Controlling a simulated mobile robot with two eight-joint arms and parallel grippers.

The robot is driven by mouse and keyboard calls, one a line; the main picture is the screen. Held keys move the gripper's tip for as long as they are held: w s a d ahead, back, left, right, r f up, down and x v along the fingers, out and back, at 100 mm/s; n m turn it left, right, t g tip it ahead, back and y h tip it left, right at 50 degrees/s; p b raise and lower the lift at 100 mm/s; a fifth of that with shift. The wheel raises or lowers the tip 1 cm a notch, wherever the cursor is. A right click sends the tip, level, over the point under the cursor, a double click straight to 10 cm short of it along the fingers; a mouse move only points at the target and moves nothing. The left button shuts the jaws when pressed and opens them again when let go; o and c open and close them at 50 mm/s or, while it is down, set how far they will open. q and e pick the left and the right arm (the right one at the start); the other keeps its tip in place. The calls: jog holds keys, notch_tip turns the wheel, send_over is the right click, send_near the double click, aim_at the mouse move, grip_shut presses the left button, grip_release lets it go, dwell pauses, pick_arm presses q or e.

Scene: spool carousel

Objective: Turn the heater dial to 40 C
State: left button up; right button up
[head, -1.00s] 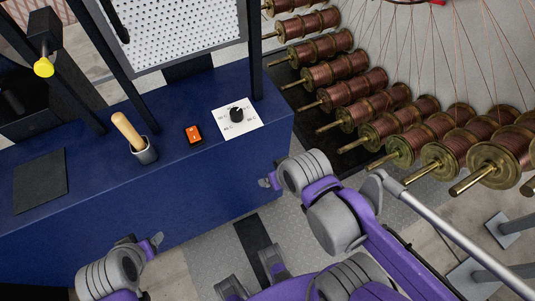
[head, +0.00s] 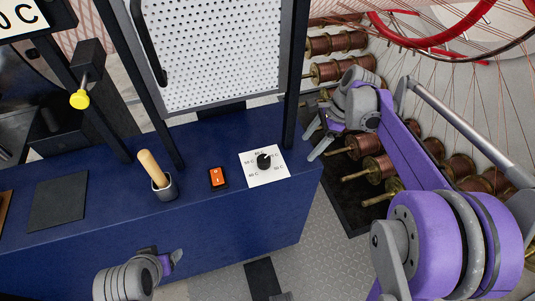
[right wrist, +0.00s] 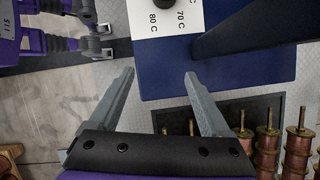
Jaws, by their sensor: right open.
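The black heater dial (head: 264,161) sits on a white plate (head: 281,178) with printed temperatures, on top of the blue bench. I cannot tell where its pointer stands. In the right wrist view the dial (right wrist: 166,2) is cut off by the top edge, with the 70 C and 80 C marks below it on the plate (right wrist: 145,22). My right gripper (head: 309,143) is open and empty, to the right of the dial and apart from it. Its fingers also show in the right wrist view (right wrist: 158,76). My left gripper (head: 178,261) is low in front of the bench; its opening is unclear.
A black post (head: 292,90) rises close behind the plate's right side. Copper spools (head: 370,143) stand right of the bench. A dark pad (head: 58,202) lies at left.

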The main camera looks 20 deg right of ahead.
jog(key=p, duration=0.1)
send_over(264, 159)
jog(key=d, duration=0.3)
jog(key=shift+s+a+r, duration=0.1)
jog(key=shift+s+a, duration=0.1)
jog(key=x, duration=0.4)
jog(key=shift+a+f, duration=0.2)
jog(key=shift+f, duration=0.35)
grip_shut()
jog(key=shift+w+n+g, duration=0.1)
jog(key=shift+n+g, duration=0.2)
jog(key=shift+n, duration=0.5)
